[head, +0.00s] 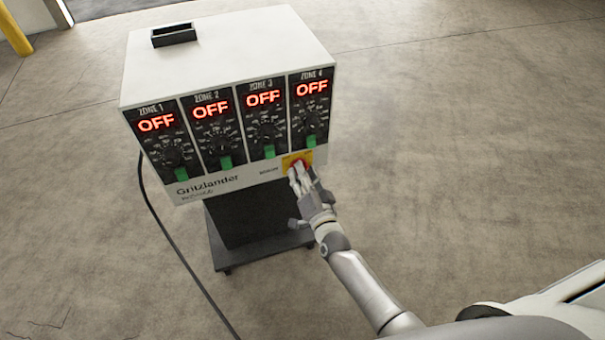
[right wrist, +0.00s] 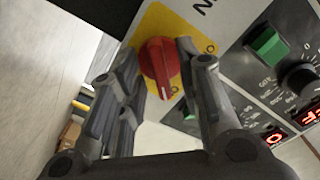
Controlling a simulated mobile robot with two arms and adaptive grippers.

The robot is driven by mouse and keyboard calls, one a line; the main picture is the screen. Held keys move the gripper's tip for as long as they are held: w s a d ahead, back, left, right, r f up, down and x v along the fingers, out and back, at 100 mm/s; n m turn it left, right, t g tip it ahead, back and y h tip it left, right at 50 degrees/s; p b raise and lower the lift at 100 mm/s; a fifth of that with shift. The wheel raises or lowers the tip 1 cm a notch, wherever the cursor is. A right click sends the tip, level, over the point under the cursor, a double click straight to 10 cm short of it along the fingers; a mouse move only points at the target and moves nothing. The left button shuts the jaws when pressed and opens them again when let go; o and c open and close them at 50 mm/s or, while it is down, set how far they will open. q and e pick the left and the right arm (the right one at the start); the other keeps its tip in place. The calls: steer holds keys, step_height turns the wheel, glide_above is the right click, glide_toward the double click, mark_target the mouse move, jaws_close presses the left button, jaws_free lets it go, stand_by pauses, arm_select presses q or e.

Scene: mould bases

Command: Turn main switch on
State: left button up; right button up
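The main switch (right wrist: 158,66) is a red rotary knob on a yellow plate, low on the right of the controller's front. In the head view the yellow plate (head: 308,157) shows, with my right gripper's fingers covering most of the knob. My right gripper (head: 297,177) is at the switch. In the right wrist view its fingers (right wrist: 160,85) are spread apart on both sides of the knob, and I cannot tell whether they touch it. The white controller box (head: 235,45) has four zone displays, all reading OFF in red. My left gripper is not in view.
The controller stands on a dark wheeled stand (head: 262,250). A black cable (head: 180,250) runs down its left side to the floor. A small black open tray (head: 174,35) sits on top. A yellow post (head: 15,30) is at the upper left. The concrete floor around is clear.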

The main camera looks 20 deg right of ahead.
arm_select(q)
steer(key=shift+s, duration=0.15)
arm_select(e)
steer(key=s, duration=1.1)
steer(key=shift+s+d, duration=0.2)
steer(key=shift+s, duration=0.1)
steer(key=shift+f, duration=0.1)
